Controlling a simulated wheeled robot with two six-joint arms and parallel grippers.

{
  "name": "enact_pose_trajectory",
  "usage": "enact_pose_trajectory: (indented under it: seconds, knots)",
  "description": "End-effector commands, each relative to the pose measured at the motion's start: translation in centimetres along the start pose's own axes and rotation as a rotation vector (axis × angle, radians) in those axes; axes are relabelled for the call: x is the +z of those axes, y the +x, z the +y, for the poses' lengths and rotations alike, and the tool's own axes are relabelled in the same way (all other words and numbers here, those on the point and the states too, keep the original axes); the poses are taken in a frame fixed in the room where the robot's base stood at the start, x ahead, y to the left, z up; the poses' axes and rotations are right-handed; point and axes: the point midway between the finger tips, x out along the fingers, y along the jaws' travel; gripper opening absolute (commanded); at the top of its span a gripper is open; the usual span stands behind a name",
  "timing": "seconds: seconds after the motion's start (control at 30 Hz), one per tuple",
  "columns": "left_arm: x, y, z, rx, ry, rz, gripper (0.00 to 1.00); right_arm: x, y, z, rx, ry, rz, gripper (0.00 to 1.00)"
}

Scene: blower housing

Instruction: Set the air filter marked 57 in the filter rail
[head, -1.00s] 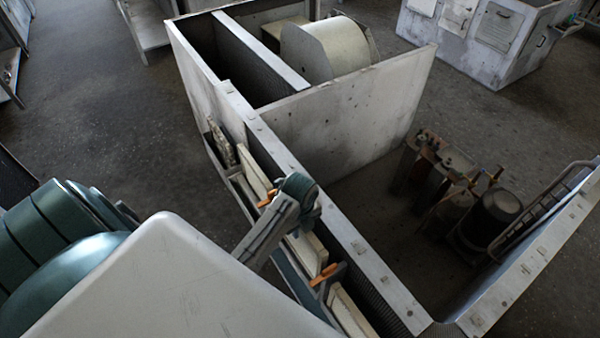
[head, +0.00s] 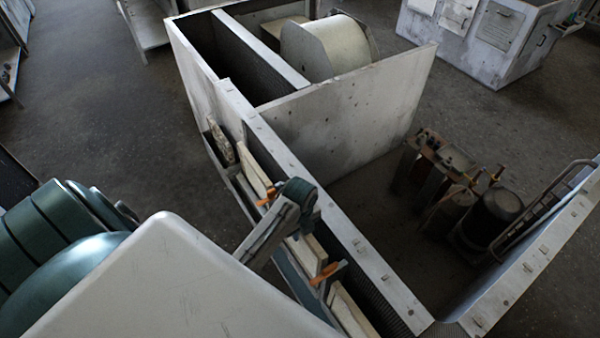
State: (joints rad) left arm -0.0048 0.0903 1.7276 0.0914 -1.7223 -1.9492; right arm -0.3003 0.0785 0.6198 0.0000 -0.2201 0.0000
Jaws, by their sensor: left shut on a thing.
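Pale framed air filters stand in a row in the filter rail (head: 233,172) along the left side of the housing. One pale filter (head: 255,168) with an orange tab (head: 268,196) is left of my gripper; another (head: 345,308) is lower right, near a second orange tab (head: 328,272). No number is readable on any of them. My left gripper (head: 300,206) reaches over the row and is shut on what seems to be an air filter (head: 306,252). The wrist hides the fingertips and the grip. My right gripper is not in view.
The open blower housing has a long metal edge (head: 350,240) close beside my gripper. A pale drum-shaped blower (head: 325,48) sits in the back compartment. A dark compressor (head: 495,215) and pipes stand on the right.

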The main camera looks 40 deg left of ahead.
Motion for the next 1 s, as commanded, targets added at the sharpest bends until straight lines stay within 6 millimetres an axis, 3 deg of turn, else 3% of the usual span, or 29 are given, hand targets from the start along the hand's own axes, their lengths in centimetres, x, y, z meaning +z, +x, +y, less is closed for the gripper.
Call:
enact_pose_trajectory:
  seconds: [1.0]
  knots:
    - [0.0, 2.5, 0.0, -0.001, 0.000, 0.000, 0.00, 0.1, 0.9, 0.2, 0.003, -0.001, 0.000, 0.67]
